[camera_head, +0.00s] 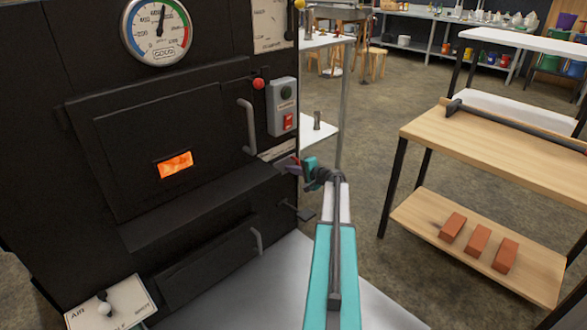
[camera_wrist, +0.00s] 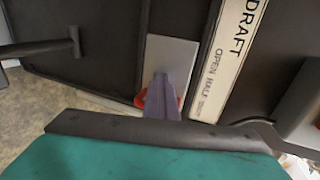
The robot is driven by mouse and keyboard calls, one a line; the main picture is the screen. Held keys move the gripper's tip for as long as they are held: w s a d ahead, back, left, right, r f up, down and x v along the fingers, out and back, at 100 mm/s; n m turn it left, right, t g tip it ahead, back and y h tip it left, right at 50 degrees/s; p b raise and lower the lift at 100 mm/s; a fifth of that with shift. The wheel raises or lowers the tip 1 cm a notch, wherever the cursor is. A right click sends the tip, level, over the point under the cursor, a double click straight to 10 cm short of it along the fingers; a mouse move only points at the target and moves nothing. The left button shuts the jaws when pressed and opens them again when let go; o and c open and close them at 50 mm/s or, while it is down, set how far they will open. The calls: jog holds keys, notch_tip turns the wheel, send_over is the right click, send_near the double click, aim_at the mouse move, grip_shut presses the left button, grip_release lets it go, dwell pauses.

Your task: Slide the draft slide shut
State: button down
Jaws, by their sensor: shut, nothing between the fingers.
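The draft plate, a white strip marked DRAFT, OPEN, HALF and SHUT (camera_wrist: 232,60), runs along the black evaporator side in the wrist view. In the head view a pale strip (camera_head: 277,151) shows at the evaporator's right edge. Beside the strip in the wrist view is a grey metal plate (camera_wrist: 172,55), apparently the draft slide. A red part (camera_wrist: 179,102), likely its knob, shows behind my finger and is mostly hidden. My gripper (camera_head: 292,165) is shut and empty, its fingers (camera_wrist: 163,98) at the red part. I cannot tell whether they touch.
The firebox door (camera_head: 130,125) with a glowing window and its handle (camera_head: 246,125) are left of my gripper. A switch box (camera_head: 282,105) is above it, and a black lever (camera_head: 300,211) below. A wooden bench (camera_head: 490,150) with bricks (camera_head: 478,242) stands right, across open floor.

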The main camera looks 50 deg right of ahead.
jog(key=shift+w+a+r, duration=0.1)
jog(key=shift+w+a, duration=0.15)
jog(key=shift+w, duration=0.15)
jog(key=f+v, duration=0.1)
jog(key=v, duration=0.8)
jog(key=shift+s, duration=0.4)
jog(key=shift+d, duration=0.1)
jog(key=shift+w, duration=0.1)
